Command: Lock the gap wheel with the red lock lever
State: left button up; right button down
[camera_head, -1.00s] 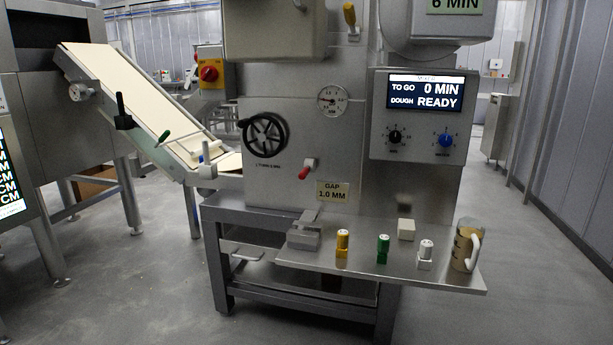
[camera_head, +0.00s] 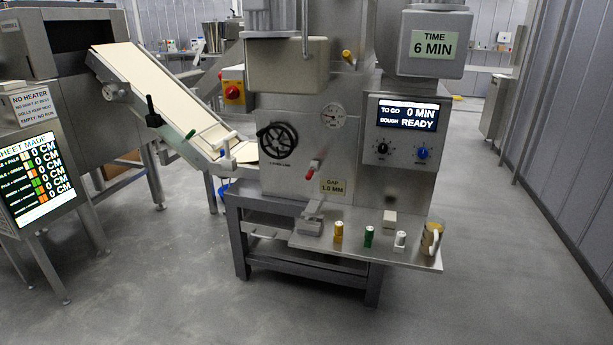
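The gap wheel (camera_head: 277,141) is a black spoked handwheel on the left of the steel machine's front, in the head view. The red lock lever (camera_head: 311,174) is a short lever with a red grip, below and right of the wheel. Its red end points down and left. A label reading GAP 1.0 MM (camera_head: 333,186) is just below and right of the lever. Neither of my grippers shows in the view.
A steel shelf (camera_head: 420,258) juts from the machine's front, holding yellow, green and white small pieces and a jug (camera_head: 431,238). A sloped conveyor (camera_head: 160,95) and a screen (camera_head: 38,180) stand at left. The floor in front is clear.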

aim_at(314, 166)
jog(key=i+j+z, duration=0.15)
jog(key=z, duration=0.2)
jog(key=i+j+z, duration=0.15)
jog(key=j+z, duration=0.2)
jog(key=i+j+z, duration=0.15)
jog(key=j, duration=0.25)
jog(key=i+j+z, duration=0.15)
jog(key=j, duration=0.25)
jog(key=i+j, duration=0.1)
jog(key=j, duration=0.35)
jog(key=i+j, duration=0.15)
jog(key=j, duration=0.3)
jog(key=i+j, duration=0.1)
jog(key=j, duration=0.35)
jog(key=i+j+z, duration=0.1)
jog(key=j, duration=0.3)
jog(key=i+j, duration=0.15)
jog(key=j, duration=0.3)
jog(key=i+j, duration=0.1)
jog(key=j, duration=0.35)
jog(key=i+j, duration=0.1)
jog(key=j, duration=0.35)
jog(key=z, duration=0.05)
